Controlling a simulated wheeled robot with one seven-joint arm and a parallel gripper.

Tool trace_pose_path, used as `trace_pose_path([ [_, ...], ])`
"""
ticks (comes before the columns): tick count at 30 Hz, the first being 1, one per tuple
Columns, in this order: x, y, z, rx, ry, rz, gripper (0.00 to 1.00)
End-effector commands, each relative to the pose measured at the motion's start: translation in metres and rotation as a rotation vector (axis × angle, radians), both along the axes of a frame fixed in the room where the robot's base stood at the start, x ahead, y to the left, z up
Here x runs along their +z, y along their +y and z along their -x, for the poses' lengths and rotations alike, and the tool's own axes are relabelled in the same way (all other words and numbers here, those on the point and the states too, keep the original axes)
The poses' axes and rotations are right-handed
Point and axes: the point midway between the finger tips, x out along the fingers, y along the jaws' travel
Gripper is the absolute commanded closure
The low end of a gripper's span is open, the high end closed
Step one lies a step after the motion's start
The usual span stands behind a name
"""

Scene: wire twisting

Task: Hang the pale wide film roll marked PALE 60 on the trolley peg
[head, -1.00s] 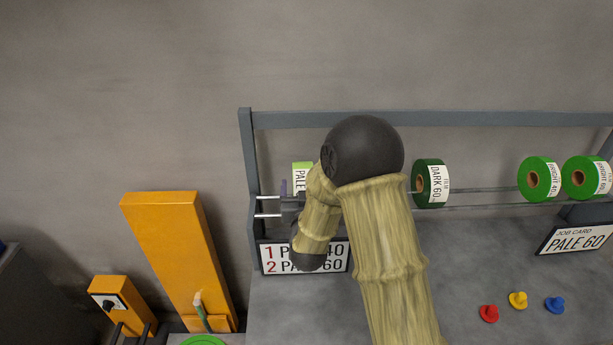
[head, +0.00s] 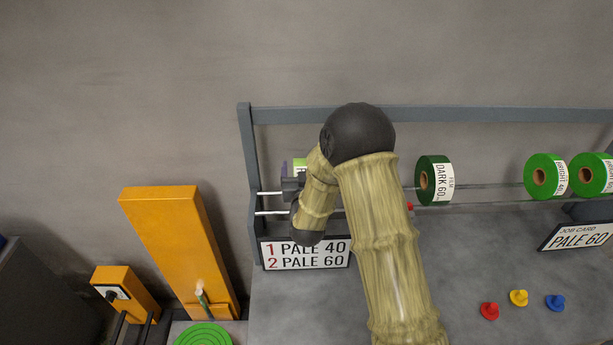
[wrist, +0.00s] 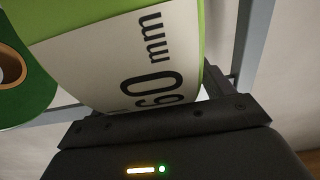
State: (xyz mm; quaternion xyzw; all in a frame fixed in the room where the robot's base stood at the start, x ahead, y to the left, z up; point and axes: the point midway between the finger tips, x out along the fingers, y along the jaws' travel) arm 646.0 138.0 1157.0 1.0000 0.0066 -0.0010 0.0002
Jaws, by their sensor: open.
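A pale green roll with a white label (head: 300,165) hangs at the left end of the rack, mostly hidden behind my arm. In the wrist view a pale green roll (wrist: 190,20) fills the top, its label reading "60 mm"; a green end face with a brown core (wrist: 22,85) shows at left. My gripper (head: 292,187) is open, at the roll's near side; its dark body (wrist: 165,125) lies just below the label in the wrist view. Whether the jaws touch the roll cannot be told. I cannot identify the trolley peg with certainty; dark rods (head: 145,330) stick out below an orange box.
A DARK 60 roll (head: 428,182) and bright green rolls (head: 545,178) hang farther right on the rack rails. A job card (head: 578,236) reads PALE 60; a sign (head: 305,254) lists PALE 40 and PALE 60. An orange post (head: 170,250) stands left beside a green disc (head: 203,335).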

Motion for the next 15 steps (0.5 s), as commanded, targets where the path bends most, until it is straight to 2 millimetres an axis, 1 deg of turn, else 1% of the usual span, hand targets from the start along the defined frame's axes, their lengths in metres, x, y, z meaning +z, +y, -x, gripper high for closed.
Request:
trace_pose_path([
  [10, -0.001, -0.01, -0.002, -0.015, 0.001, -0.001, 0.2],
  [14, -0.001, -0.01, -0.002, -0.015, 0.001, -0.001, 0.2],
  [15, -0.001, -0.009, -0.002, -0.014, 0.001, -0.001, 0.28],
])
